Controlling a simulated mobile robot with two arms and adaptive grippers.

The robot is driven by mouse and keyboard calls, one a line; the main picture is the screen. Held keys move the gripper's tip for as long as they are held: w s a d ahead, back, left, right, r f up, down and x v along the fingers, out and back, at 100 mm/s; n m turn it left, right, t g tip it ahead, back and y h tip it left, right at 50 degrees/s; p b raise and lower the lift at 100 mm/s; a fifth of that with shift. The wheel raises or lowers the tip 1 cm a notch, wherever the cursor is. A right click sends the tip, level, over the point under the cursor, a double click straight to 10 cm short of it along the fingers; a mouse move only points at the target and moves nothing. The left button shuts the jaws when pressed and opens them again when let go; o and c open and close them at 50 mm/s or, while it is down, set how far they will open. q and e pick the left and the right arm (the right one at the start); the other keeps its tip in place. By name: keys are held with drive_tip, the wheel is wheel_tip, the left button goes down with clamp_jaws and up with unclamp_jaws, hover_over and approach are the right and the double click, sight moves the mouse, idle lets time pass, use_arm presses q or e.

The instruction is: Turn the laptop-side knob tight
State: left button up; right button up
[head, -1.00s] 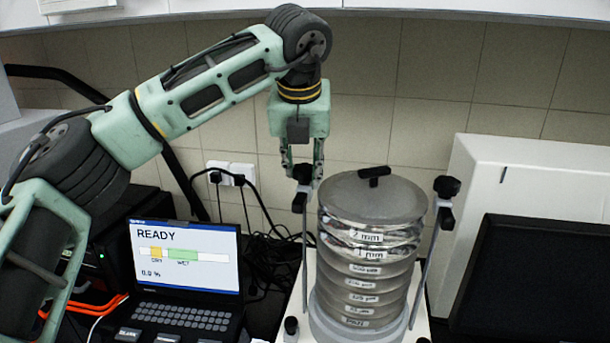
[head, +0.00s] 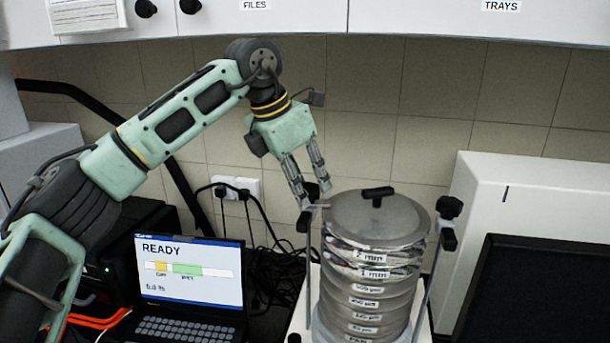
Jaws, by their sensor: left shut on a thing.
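The laptop-side knob (head: 311,191) is black and sits at the top of the left clamp rod, beside the sieve stack (head: 365,265). My left gripper (head: 311,189) reaches down to it at a tilt, with its fingers shut on the knob and partly hiding it. A black clamp piece (head: 303,221) sits just below the knob, by the lid's left edge. The other black knob (head: 449,207) tops the right rod, with nothing touching it. My right gripper is not in view.
The open laptop (head: 190,275) reads READY at the lower left. The lid handle (head: 377,193) stands up from the stack. A dark monitor (head: 530,290) and a white case (head: 545,185) are at the right. Cables (head: 262,225) run behind the laptop.

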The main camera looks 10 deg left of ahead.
use_arm(q)
drive_tip(key=shift+w+a+r+m+h+p, duration=0.1)
drive_tip(key=shift+m+h+p, duration=0.05)
drive_tip(key=shift+m+p, duration=0.3)
drive_tip(key=shift+w+r+m+h+p, duration=0.15)
drive_tip(key=shift+m+p, duration=0.1)
drive_tip(key=shift+m, duration=0.3)
drive_tip(key=shift+f, duration=0.1)
drive_tip(key=o, duration=0.9)
drive_tip(key=shift+o, duration=0.7)
drive_tip(key=shift+w+f, duration=0.15)
drive_tip(key=shift+f, duration=0.05)
drive_tip(key=v, duration=1.2)
drive_tip(key=shift+w, duration=0.3)
drive_tip(key=shift+g, duration=0.3)
